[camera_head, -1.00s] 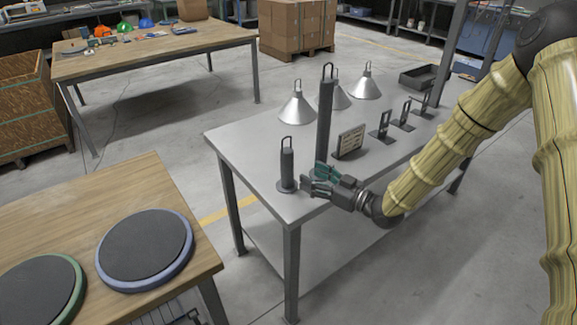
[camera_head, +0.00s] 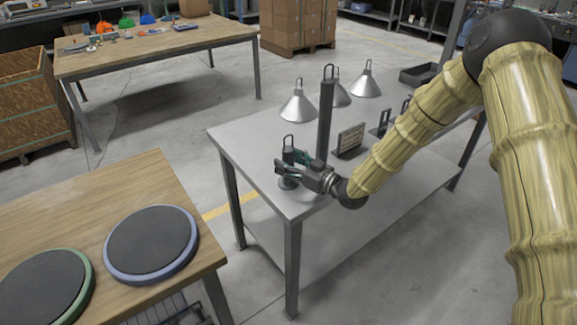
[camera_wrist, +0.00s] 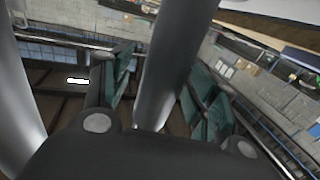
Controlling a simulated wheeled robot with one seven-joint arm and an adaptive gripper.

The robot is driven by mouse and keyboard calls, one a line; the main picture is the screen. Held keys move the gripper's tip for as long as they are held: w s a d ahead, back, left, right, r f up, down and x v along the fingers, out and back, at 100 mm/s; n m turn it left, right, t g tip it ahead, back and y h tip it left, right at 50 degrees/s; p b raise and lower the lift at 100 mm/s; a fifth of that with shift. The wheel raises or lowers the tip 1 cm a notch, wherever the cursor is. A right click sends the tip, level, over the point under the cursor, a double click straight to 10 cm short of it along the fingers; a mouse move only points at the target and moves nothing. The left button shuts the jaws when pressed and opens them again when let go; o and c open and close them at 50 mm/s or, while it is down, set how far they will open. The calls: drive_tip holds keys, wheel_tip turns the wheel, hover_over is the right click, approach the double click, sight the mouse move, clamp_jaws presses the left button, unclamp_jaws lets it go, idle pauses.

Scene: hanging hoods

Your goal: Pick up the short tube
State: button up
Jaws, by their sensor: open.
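The short tube (camera_head: 288,144) stands upright at the near left corner of the grey metal table (camera_head: 243,138). It is dark, with a loop handle on top. My gripper (camera_head: 289,168) is level with it and hides its middle; its top and round base show. In the wrist view a grey tube (camera_wrist: 172,60) rises between the open green-padded fingers (camera_wrist: 160,98), probably the short tube. I cannot tell whether either pad touches it. The tall tube (camera_head: 325,115) stands upright just behind my gripper.
Silver cone hoods (camera_head: 298,106) stand behind the tall tube. A small sign (camera_head: 349,140) and handled stands (camera_head: 382,123) are to the right. A dark tray (camera_head: 418,75) lies at the far end. A wooden table (camera_head: 125,183) with round pads is at lower left.

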clamp_jaws()
idle(0.3)
drive_tip(key=shift+r, duration=0.15)
